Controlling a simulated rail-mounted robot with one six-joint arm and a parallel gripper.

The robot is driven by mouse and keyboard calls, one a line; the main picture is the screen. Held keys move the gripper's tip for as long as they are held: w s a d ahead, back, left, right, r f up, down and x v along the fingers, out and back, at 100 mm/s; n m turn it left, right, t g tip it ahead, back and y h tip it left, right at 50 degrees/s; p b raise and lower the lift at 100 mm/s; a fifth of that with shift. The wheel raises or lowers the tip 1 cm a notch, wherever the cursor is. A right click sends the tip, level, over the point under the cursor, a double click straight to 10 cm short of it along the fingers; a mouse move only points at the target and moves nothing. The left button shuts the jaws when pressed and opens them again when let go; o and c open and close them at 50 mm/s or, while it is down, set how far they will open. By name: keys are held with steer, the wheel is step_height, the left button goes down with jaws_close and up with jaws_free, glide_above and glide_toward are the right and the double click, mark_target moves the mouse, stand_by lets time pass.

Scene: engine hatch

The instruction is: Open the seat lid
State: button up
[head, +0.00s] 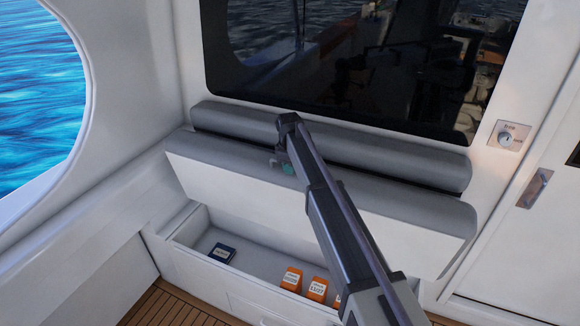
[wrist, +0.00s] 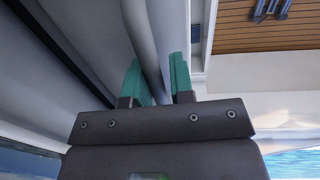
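The seat lid (head: 240,187) is raised and tilted up against the seat back, its white face to the front and its grey cushion (head: 419,205) along the upper edge. The storage bin (head: 184,232) under it lies uncovered. My gripper (head: 284,166) is at the lid's upper edge, near its middle. In the wrist view, the green fingers of my gripper (wrist: 157,82) stand on either side of the lid's rounded grey edge (wrist: 144,38), which seems to fill the gap between them. My arm hides part of the lid and bin.
A dark blue box (head: 222,253) and several orange boxes (head: 317,289) lie in the bin. A grey backrest (head: 380,155) and a dark window (head: 340,70) are behind the lid. A knob panel (head: 507,137) is on the wall at right. Wooden floor (head: 170,308) shows at the front.

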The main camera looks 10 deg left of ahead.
steer(key=o, duration=0.3)
step_height(320, 180, up, 11)
steer(key=s+p, duration=0.1)
steer(key=p, duration=1)
steer(key=shift+a+f, duration=0.1)
steer(key=shift+a, duration=0.05)
